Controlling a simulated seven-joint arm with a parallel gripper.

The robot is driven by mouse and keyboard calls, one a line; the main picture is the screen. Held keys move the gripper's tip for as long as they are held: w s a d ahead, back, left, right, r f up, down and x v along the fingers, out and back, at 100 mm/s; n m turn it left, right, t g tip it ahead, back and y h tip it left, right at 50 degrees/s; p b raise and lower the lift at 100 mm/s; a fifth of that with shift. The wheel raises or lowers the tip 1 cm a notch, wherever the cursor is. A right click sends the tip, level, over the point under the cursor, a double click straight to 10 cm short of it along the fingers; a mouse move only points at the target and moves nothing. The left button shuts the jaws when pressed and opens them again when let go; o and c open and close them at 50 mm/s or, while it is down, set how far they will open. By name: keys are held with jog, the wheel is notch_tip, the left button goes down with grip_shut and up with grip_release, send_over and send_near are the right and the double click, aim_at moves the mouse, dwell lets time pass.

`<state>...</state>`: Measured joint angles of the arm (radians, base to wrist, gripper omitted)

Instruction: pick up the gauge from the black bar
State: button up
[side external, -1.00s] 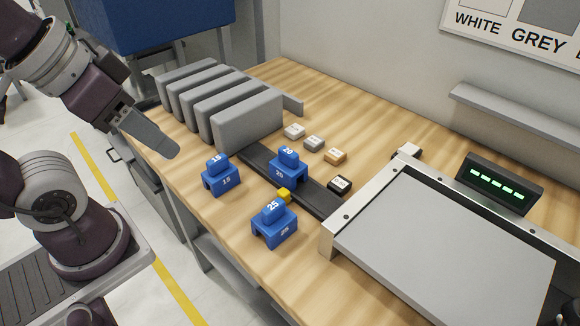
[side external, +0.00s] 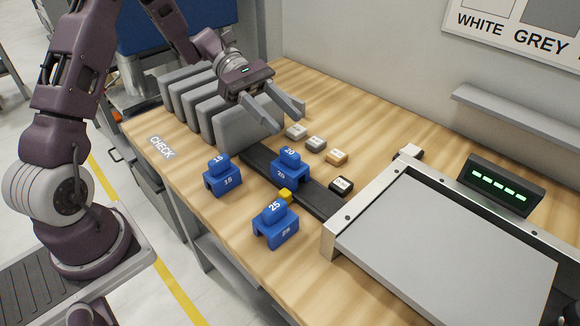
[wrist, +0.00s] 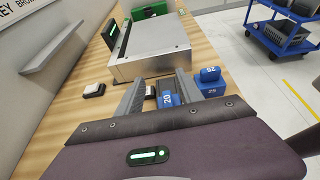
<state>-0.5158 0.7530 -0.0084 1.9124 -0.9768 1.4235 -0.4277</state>
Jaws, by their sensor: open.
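The blue gauge marked 20 (side external: 289,170) sits upright on the black bar (side external: 321,201), which lies flat on the wooden bench. My gripper (side external: 288,119) is open and empty, above and behind the gauge, near the bar's far end. In the wrist view the blue 20 gauge (wrist: 168,99) shows between my two spread fingers (wrist: 158,84), closer to the right one. There is a clear gap between fingers and gauge in the side view.
Blue gauges marked 15 (side external: 222,176) and 25 (side external: 275,225) stand on the bench, left and in front of the bar. Grey panels (side external: 240,132) stand left; several small tiles (side external: 316,144) lie right. A metal-framed machine (side external: 450,250) is beyond.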

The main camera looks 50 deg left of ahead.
aim_at(286, 149)
notch_tip(286, 149, down, 7)
jog(key=shift+r, duration=0.1)
jog(key=x, duration=0.3)
grip_shut()
